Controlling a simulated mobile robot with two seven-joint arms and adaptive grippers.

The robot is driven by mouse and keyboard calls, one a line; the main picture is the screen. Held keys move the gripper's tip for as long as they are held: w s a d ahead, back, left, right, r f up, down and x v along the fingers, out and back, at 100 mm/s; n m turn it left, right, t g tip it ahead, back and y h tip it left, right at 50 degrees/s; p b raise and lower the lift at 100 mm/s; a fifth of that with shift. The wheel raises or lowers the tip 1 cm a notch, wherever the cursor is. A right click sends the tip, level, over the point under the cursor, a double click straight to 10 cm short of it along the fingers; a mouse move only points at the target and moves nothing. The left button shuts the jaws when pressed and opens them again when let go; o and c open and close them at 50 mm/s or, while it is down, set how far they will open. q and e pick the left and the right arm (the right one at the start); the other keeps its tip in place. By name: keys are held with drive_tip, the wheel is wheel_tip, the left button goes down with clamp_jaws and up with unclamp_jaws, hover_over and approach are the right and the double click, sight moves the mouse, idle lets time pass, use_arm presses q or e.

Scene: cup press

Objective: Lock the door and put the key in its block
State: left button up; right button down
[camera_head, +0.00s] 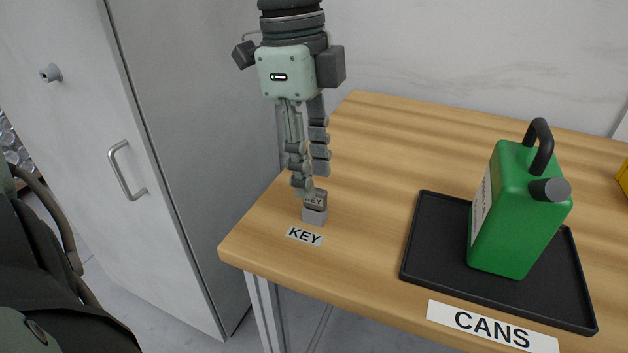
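The grey key block (314,216) stands near the left edge of the wooden table, behind a KEY label (304,236). A small grey piece marked KEY (315,199), seemingly the key's head, is upright at the top of the block. My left gripper (310,186) points down over it, its fingers close together and its tips at the piece, partly covering it. Whether they grip it is unclear. The pale door (90,110) at the left has a bar handle (126,170) and a round lock (50,73); no key shows in the lock. My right gripper is out of view.
A green can (515,215) stands on a black tray (424,230) at the right, behind a CANS label (492,327). A yellow object (623,178) is cut off at the right edge. The middle and back of the table are clear.

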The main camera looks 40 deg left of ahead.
use_arm(q)
wheel_tip(320, 180, up, 9)
drive_tip(key=a, duration=0.1)
drive_tip(key=shift+s, duration=0.15)
idle(0.8)
